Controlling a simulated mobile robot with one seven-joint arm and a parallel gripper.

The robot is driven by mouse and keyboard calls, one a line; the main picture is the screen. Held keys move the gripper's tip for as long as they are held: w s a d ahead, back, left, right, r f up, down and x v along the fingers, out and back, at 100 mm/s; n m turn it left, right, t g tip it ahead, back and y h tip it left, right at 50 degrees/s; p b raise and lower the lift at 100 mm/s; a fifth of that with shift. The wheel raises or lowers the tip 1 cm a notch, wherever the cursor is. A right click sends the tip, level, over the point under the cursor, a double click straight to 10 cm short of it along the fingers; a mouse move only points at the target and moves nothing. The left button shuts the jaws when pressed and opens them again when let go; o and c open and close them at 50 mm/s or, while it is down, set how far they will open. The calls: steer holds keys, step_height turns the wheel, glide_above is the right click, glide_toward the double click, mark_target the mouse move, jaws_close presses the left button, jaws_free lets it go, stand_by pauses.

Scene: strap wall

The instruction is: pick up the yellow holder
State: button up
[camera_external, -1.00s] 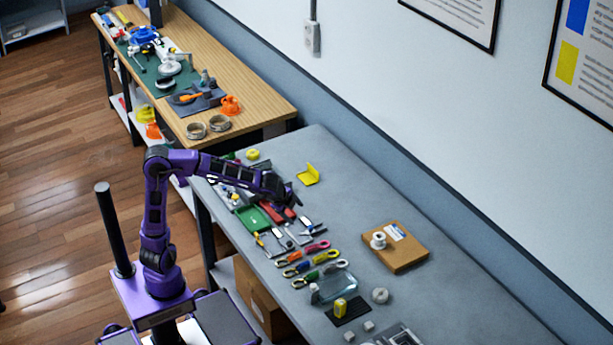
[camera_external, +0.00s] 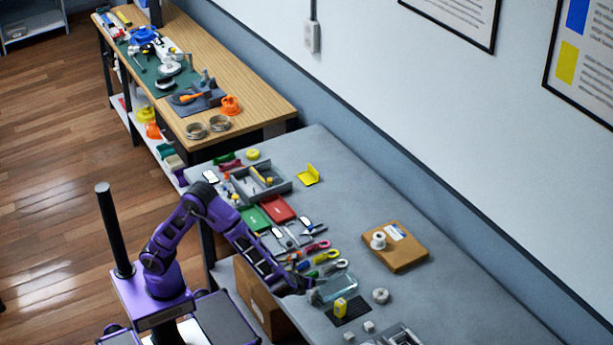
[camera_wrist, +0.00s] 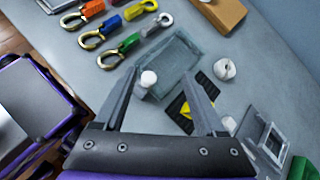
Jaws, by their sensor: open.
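A small upright yellow piece (camera_external: 340,307) stands on a black ribbed mat (camera_external: 356,316) near the front edge of the grey bench. In the wrist view this yellow piece (camera_wrist: 184,108) is partly hidden by my right finger. An L-shaped yellow stand (camera_external: 308,175) sits farther back, near the wall side; either could be the yellow holder. My gripper (camera_external: 302,285) is open and empty, left of the mat and above the bench. In the wrist view my gripper (camera_wrist: 162,76) spreads its fingers over a clear tray-like item, short of the yellow piece.
The clear item (camera_wrist: 172,62) with a white cap (camera_wrist: 148,78) lies beside the mat. Several coloured carabiner straps (camera_wrist: 110,40) are to the left. The bench's wall side has free room.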

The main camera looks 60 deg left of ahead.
steer(key=s+d+m+t, duration=0.3)
steer(key=s+d+m, duration=0.1)
steer(key=d, duration=0.3)
steer(key=m+t+h, duration=0.2)
glide_toward(339, 308)
steer(key=shift+g, duration=0.3)
steer(key=x, duration=0.3)
steer(key=b+x, duration=0.1)
steer(key=x, duration=0.5)
steer(key=shift+w+r, duration=0.2)
steer(key=shift+r, duration=0.1)
steer(key=shift+a+b+x, duration=0.2)
steer(key=shift+x, duration=1.15)
steer(key=shift+a+b+x, duration=0.15)
steer(key=shift+a+x, duration=0.1)
steer(key=shift+x, duration=1.1)
steer(key=shift+r, duration=0.15)
steer(key=shift+c, duration=0.3)
jaws_close()
